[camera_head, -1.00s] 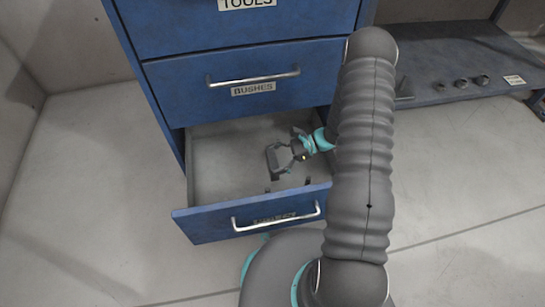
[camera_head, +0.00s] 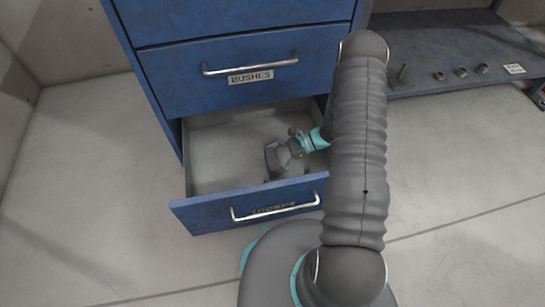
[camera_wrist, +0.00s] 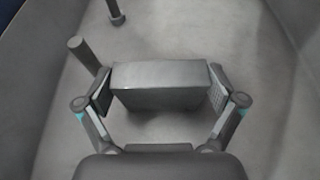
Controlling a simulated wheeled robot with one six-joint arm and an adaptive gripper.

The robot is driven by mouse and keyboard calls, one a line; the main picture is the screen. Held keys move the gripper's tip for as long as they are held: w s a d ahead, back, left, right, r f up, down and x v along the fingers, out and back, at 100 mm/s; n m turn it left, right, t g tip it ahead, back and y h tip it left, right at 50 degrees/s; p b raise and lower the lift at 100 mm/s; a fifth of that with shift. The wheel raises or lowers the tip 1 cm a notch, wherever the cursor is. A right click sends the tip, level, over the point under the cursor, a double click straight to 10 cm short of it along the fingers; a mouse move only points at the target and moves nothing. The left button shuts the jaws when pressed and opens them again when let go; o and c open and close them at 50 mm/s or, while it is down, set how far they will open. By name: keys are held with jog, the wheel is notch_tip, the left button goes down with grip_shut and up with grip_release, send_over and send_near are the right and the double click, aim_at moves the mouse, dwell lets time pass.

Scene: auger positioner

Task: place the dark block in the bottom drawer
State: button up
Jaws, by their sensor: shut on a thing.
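The block (camera_wrist: 160,85) is a grey rectangular block between the two finger pads in the wrist view. My gripper (camera_wrist: 160,92) is shut on it, with a pad at each end. In the head view my gripper (camera_head: 279,157) is inside the open bottom drawer (camera_head: 215,165), low over its right part. The block is hard to separate from the fingers there. The drawer has a blue front with a metal handle and a grey floor. Whether the block touches the floor I cannot tell.
The drawer's left part is clear. The shut BUSHES drawer (camera_head: 290,92) is above. A shelf (camera_head: 430,50) with small parts stands at right.

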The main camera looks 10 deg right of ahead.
jog(key=o, duration=1.5)
jog(key=shift+f, duration=0.1)
jog(key=shift+c, duration=0.2)
jog(key=shift+r, duration=0.2)
jog(key=p+v, duration=0.1)
jog(key=v, duration=1.1)
jog(key=s+a+r+n+h, duration=0.2)
jog(key=r+n, duration=0.1)
jog(key=r, duration=0.5)
jog(key=s+a+r+n+g+h, duration=0.1)
jog(key=s+a+r+n+h, duration=0.15)
jog(key=r, duration=0.65)
jog(key=s+a+r+n+h, duration=0.1)
jog(key=r+n+h, duration=0.25)
jog(key=r, duration=0.45)
jog(key=s+a+r+n+t+h, duration=0.2)
jog(key=s+r+n+t+h, duration=0.3)
jog(key=s+r+n, duration=0.4)
jog(key=s+r+t, duration=0.1)
jog(key=s+r, duration=0.4)
jog(key=s, duration=0.2)
jog(key=shift+s+a+r+t, duration=0.15)
jog(key=shift+a+t, duration=0.15)
